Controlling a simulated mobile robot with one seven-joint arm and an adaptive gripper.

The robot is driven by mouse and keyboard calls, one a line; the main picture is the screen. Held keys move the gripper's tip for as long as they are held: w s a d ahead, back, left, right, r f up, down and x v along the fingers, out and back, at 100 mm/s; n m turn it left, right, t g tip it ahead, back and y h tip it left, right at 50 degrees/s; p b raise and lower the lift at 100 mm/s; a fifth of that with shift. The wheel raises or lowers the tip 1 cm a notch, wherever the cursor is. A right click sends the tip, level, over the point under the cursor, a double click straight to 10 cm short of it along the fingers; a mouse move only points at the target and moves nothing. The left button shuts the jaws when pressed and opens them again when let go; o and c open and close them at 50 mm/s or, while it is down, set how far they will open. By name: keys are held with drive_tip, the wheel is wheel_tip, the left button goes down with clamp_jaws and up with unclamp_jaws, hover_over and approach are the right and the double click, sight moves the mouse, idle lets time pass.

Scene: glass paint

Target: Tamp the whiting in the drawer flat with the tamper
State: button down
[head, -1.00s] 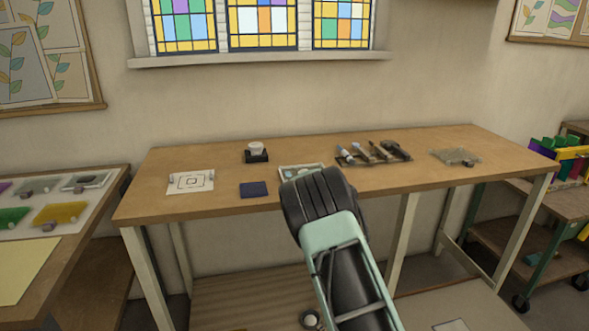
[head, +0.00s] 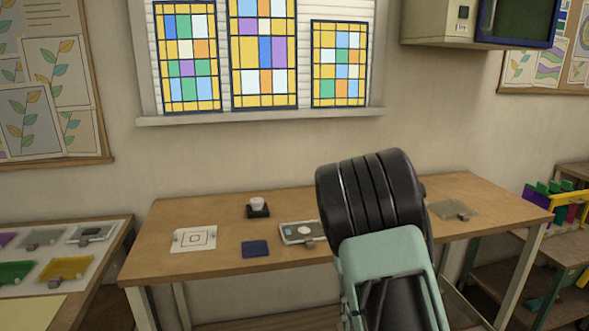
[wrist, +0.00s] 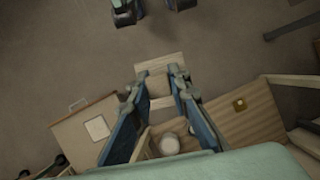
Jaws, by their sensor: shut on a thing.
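My gripper (wrist: 160,92) points away from the wrist camera, its two blue fingers shut on a light wooden block, which appears to be the tamper (wrist: 158,83). A flat pale wooden face shows at its far end. The held piece is above the floor, clear of any surface that I can see. In the head view my dark wrist and pale green arm hide the gripper and tamper. I cannot pick out the drawer or the whiting with certainty.
The long wooden workbench (head: 205,262) carries a white pattern sheet (head: 193,239), a blue pad (head: 255,249), a white cup on a black stand (head: 258,207) and a grey sheet (head: 452,209). A brown panel (wrist: 70,130) with a white patch lies at left in the wrist view.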

wheel_tip(320, 180, up, 10)
drive_tip(key=s+p, duration=0.1)
drive_tip(key=p, duration=1.3)
drive_tip(key=shift+s+f, duration=0.25)
drive_tip(key=shift+s, duration=0.05)
drive_tip(key=shift+d+f, duration=0.1)
drive_tip(key=shift+d, duration=0.1)
